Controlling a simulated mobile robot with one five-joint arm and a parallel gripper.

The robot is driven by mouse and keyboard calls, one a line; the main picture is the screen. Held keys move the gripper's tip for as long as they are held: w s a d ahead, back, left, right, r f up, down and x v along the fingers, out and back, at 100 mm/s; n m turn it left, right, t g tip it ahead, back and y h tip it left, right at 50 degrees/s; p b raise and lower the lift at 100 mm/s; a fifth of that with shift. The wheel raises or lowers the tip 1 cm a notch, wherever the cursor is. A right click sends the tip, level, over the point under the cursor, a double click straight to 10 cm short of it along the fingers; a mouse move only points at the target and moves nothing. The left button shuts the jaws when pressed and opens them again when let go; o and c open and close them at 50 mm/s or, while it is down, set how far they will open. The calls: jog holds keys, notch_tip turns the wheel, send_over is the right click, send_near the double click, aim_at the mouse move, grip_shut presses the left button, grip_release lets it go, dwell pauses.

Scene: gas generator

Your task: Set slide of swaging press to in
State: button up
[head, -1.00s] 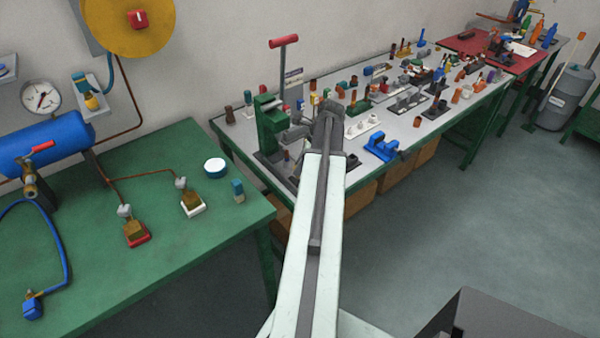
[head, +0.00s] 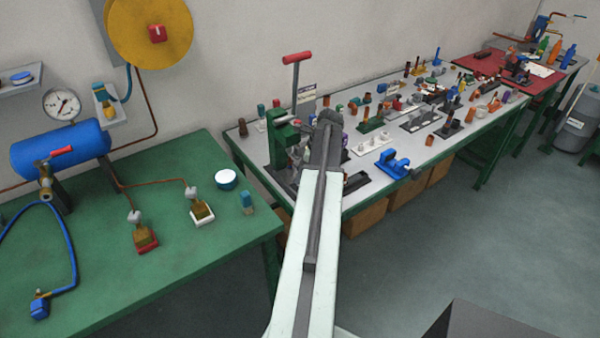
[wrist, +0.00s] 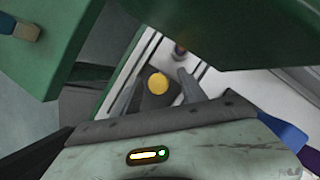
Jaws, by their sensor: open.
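The swaging press (head: 280,142) is a green upright frame with a red T-handle (head: 297,57) on a tall rod, standing at the near left end of the grey bench. My arm reaches up to its right side and hides part of it. The fingers of my gripper are hidden behind the wrist in the head view. In the wrist view my gripper (wrist: 160,76) is open, with a round yellow disc (wrist: 158,83) on a dark part showing between the fingers. A dark green body (wrist: 230,30) fills the upper right. I cannot tell for sure which part is the slide.
The grey bench (head: 355,200) carries many small fittings and a blue clamp-like tool (head: 393,164) right of my arm. A green table (head: 100,270) stands at left with a blue tank (head: 60,150) and valves.

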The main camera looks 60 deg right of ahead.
jog(key=a+p+v, duration=0.1)
jog(key=p+v, duration=0.5)
jog(key=v, duration=0.1)
jog(key=shift+d+r, duration=0.3)
jog(key=shift+d, duration=0.2)
jog(key=shift+s, duration=0.1)
jog(key=shift+p, duration=0.35)
